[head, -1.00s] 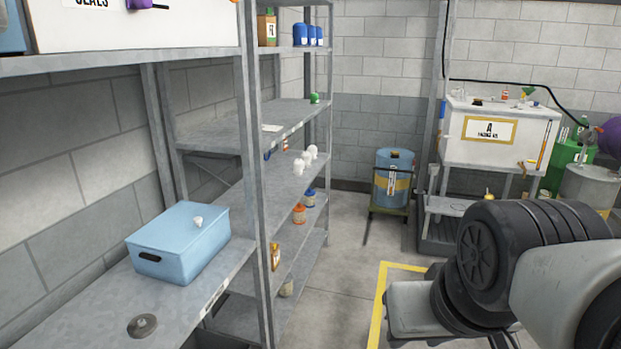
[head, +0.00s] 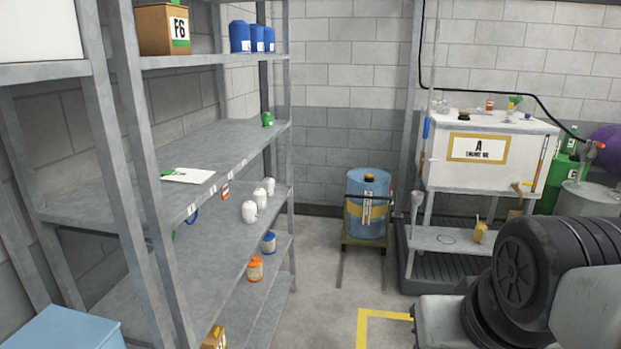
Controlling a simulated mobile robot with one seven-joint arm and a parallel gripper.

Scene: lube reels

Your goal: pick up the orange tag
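A small orange and white piece (head: 225,190), which looks like the orange tag, hangs at the front edge of a middle shelf on the grey metal rack (head: 140,180). It is too small to read. A blue loop (head: 192,215) hangs to its left, and a bit of green (head: 173,236) shows beside the rack post. My gripper is not in view; only part of my arm shows at the lower right, far from the tag.
White bottles (head: 249,212) and an orange-lidded jar (head: 255,269) stand on the lower shelves. A blue box (head: 65,330) is at the near left. A blue drum (head: 368,205) and a white tank (head: 485,155) stand behind. Floor right of the rack is clear.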

